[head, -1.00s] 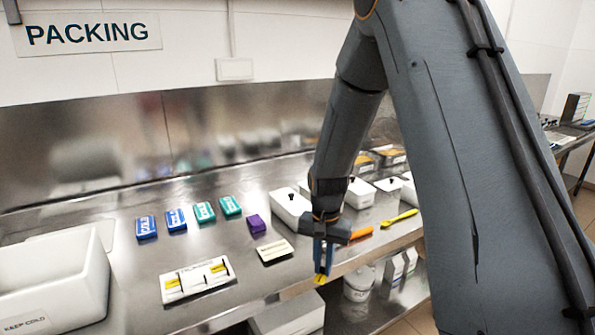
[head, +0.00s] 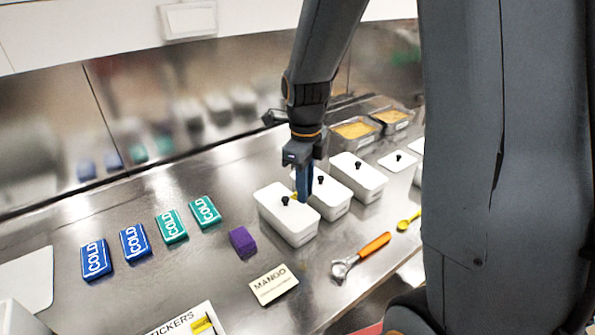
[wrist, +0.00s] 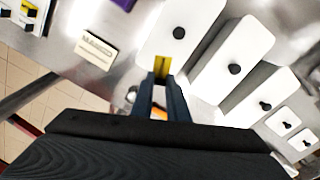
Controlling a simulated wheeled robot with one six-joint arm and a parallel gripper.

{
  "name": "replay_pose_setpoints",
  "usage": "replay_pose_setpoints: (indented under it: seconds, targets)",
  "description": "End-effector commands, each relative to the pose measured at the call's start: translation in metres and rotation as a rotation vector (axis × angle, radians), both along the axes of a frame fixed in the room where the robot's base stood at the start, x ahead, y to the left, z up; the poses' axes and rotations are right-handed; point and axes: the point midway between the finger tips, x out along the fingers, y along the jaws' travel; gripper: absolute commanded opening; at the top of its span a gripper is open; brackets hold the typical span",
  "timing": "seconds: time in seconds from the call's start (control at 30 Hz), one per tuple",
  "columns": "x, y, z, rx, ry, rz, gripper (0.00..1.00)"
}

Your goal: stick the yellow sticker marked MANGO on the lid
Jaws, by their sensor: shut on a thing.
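My gripper (head: 303,190) is shut on the yellow sticker (wrist: 163,66), which pokes out between the fingertips in the wrist view. In the head view only a sliver of the sticker (head: 294,196) shows beside the fingers; its lettering cannot be read. The gripper points down over the row of white tubs. The nearest tub's white lid (head: 274,207) with a black knob is just left of the fingers; it also shows in the wrist view (wrist: 165,38). The second lidded tub (head: 331,201) is just right of them. Whether the sticker touches a lid cannot be told.
A MANGO card (head: 272,285) lies in front of the tubs. The sticker sheet (head: 178,327) is at the bottom edge. A purple block (head: 242,240), an orange-handled scoop (head: 360,255), a yellow spoon (head: 408,222), a third lidded tub (head: 358,177) and cold packs (head: 172,226) stand around.

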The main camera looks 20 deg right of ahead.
Motion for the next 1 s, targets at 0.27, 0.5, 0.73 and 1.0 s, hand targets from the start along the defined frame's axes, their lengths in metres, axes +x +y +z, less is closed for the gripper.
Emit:
replay_pose_setpoints:
  seconds: [0.27, 0.5, 0.73, 1.0]
  targets:
    - [-0.001, 0.000, -0.007, 0.000, 0.000, -0.022, 0.01]
    - [0.000, 0.000, -0.026, 0.000, 0.000, -0.021, 0.01]
    - [-0.001, 0.000, -0.046, 0.000, 0.000, -0.020, 0.01]
    - [-0.001, 0.000, -0.062, 0.000, 0.000, -0.020, 0.01]
